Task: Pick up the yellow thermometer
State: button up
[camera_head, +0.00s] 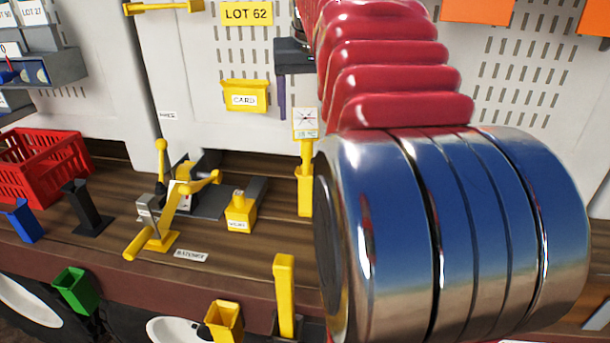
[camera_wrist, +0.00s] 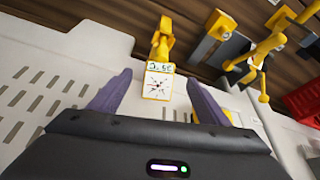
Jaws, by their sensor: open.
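The yellow thermometer (camera_head: 306,148) has a white dial plate with a green reading, here "°C", on top. Its stem stands upright in a yellow holder (camera_head: 305,198) on the wooden bench. In the wrist view the thermometer's dial (camera_wrist: 158,84) appears upside down, between the two purple fingers of my gripper (camera_wrist: 160,77). The fingers are open, with a gap on both sides of the dial. In the head view one purple finger (camera_head: 282,98) shows above and left of the dial; my arm hides the rest.
A yellow lever device (camera_head: 165,235) labelled battery and a small yellow box (camera_head: 240,215) stand left of the holder. A yellow card bin (camera_head: 245,96) hangs on the perforated wall. A red crate (camera_head: 40,168) is at far left. Yellow and green holders line the front edge.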

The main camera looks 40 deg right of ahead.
aim_at(306, 136)
jog(key=shift+x, duration=2.2)
jog(key=shift+s, duration=0.1)
jog(key=shift+x, duration=2.6)
jog(key=shift+s+a+f, duration=0.1)
jog(key=shift+s+a, duration=0.05)
jog(key=shift+c, duration=0.7)
jog(key=c, duration=1.5)
